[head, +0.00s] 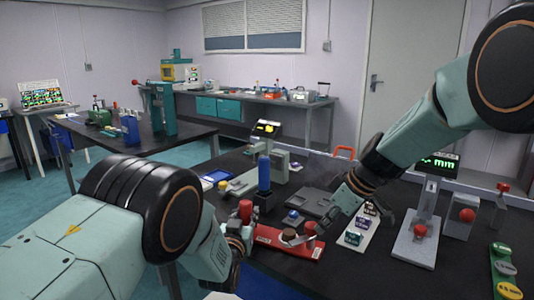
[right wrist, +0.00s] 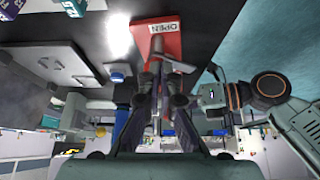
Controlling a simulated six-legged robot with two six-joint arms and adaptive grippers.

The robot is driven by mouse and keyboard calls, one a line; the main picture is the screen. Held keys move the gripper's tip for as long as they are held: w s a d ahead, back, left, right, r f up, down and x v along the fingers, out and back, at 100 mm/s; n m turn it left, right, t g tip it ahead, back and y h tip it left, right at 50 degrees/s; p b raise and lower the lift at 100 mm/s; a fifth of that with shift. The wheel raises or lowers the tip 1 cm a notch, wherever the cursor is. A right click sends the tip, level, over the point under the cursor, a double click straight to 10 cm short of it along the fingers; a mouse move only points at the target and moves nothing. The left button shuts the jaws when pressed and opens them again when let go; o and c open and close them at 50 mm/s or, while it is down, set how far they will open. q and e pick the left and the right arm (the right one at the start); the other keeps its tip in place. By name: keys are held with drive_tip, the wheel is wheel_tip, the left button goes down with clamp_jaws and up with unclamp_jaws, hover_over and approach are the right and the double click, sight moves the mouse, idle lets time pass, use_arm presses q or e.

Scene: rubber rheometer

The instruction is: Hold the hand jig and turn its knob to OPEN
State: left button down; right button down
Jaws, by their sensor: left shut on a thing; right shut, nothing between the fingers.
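My left gripper (head: 242,236) is shut around the lower part of this handle. My right gripper (head: 313,231) is shut and empty, its tips close to the knob's right side. In the right wrist view the red base (right wrist: 172,40) carries an OPEN label, upside down. A grey bar lies just beyond the right fingertips (right wrist: 163,74); contact cannot be told.
A blue cylinder (head: 264,174) stands behind the jig. Grey plates (head: 316,201) and a white strip of small blocks (head: 361,232) lie behind and to the right. Grey stands with red balls (head: 421,231) are further right.

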use_arm(q)
drive_tip(key=shift+d+r, duration=0.1)
use_arm(e)
drive_tip(key=shift+d+f, duration=0.1)
drive_tip(key=shift+f, duration=0.15)
use_arm(q)
drive_tip(key=shift+w, duration=0.1)
use_arm(e)
drive_tip(key=shift+s+d, duration=0.15)
drive_tip(key=shift+d, duration=0.1)
drive_tip(key=shift+r, duration=0.1)
wheel_tip(320, 180, up, 6)
idle(0.3)
use_arm(q)
drive_tip(key=c, duration=0.9)
unclamp_jaws()
drive_tip(key=shift+o, duration=0.2)
